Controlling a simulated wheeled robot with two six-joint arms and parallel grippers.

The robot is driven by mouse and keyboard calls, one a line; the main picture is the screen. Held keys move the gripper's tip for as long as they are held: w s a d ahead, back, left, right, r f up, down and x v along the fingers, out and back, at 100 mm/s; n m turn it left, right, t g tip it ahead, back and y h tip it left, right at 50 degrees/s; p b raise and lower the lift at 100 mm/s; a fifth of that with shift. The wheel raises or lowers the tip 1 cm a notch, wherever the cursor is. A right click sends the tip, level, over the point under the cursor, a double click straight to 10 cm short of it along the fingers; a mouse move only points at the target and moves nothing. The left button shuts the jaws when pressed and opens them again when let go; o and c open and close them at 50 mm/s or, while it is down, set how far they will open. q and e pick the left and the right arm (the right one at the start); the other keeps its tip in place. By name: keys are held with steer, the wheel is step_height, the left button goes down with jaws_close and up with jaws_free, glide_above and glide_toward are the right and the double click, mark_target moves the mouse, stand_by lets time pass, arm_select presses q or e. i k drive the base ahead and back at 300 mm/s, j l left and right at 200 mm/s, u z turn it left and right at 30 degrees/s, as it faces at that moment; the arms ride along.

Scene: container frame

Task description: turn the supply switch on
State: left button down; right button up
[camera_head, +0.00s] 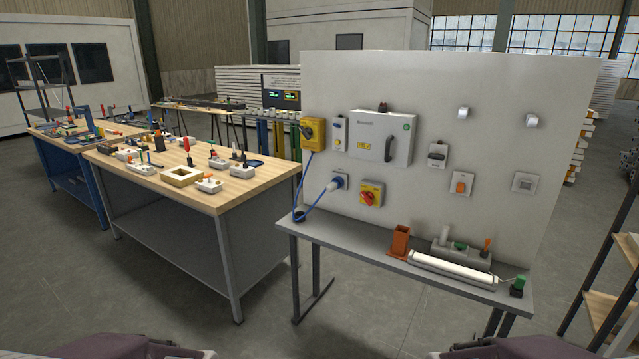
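A pale upright panel (450,85) carries several switches; I cannot tell which is the supply switch. A yellow box with a black rotary knob (312,132) is at its left edge. A large grey enclosure with a black handle (380,137) is right of it. A yellow box with a red rotary knob (371,193) sits below. A switch with an orange rocker (461,184) and a grey boxed switch (437,155) are further right. Their on or off positions are too small to read. Only parts of my arms show at the bottom edge; neither gripper is in view.
A blue cable with a plug (337,183) hangs at the panel's lower left. A grey shelf (350,237) below the panel holds an orange holder (400,241) and a white tube (453,270). A cluttered wooden workbench (215,198) stands left. Floor between is clear.

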mark_target(306, 133)
steer(key=i+z, duration=0.1)
steer(key=i, duration=0.4)
steer(key=i+j+z, duration=0.1)
steer(key=i, duration=0.45)
steer(key=i+j+z, duration=0.1)
steer(key=i, duration=0.4)
steer(key=i+j+z, duration=0.1)
steer(key=i, duration=0.4)
steer(key=j, duration=0.1)
